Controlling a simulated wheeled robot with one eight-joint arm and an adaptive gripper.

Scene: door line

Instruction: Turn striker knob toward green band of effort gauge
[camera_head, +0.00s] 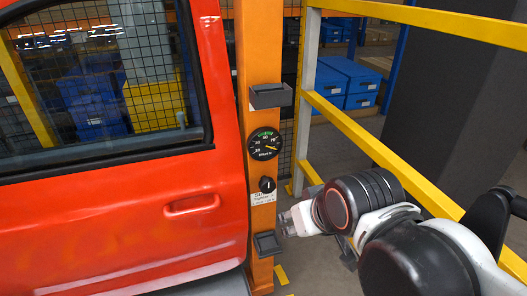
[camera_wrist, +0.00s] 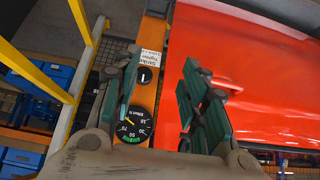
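The striker knob (camera_head: 267,184) is a small black dial with a white mark, on the orange post under the gauge. In the wrist view the knob (camera_wrist: 144,75) shows between my fingers, nearer the left one, with its mark roughly upright. The effort gauge (camera_head: 264,144) is round and black with a green band at its top. Its yellow needle points right and slightly down, outside the green. The gauge (camera_wrist: 133,125) appears upside down in the wrist view. My gripper (camera_wrist: 161,62) is open and empty. In the head view my gripper (camera_head: 287,222) is below and right of the knob.
A red car door (camera_head: 120,220) with a handle fills the left. Black holders sit on the orange post (camera_head: 258,60), above the gauge and below the knob. A white label (camera_wrist: 152,56) is beside the knob. Yellow railing (camera_head: 360,138) and blue bins (camera_head: 345,80) stand right of the post.

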